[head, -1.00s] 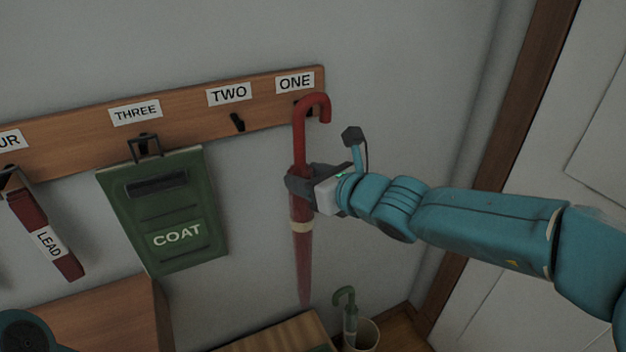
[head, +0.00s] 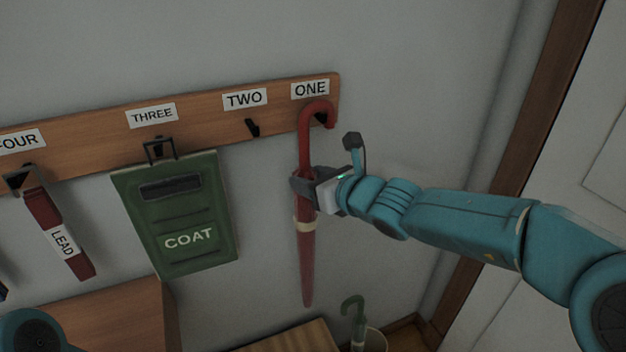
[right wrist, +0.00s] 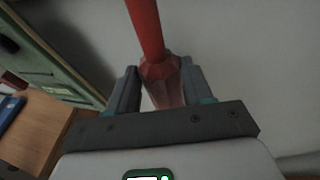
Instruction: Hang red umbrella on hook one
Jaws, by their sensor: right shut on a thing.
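The red umbrella (head: 307,255) hangs upright, point down, in front of the wall, with its curved handle at the top. My right gripper (head: 304,184) is shut on its shaft below the handle. In the right wrist view the red shaft (right wrist: 148,32) stands between the two fingers (right wrist: 160,88). Hook one (head: 321,121), dark and under the label ONE (head: 310,90), shows inside the handle's curve. I cannot tell whether the handle rests on the hook or is only in front of it. My left gripper is out of view.
The wooden rail (head: 200,122) also has an empty hook two (head: 252,127), a green COAT bag (head: 188,215) on hook three and a red LEAD strap (head: 60,235) on hook four. A green-handled umbrella (head: 353,315) stands in a pot below. A door frame is right.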

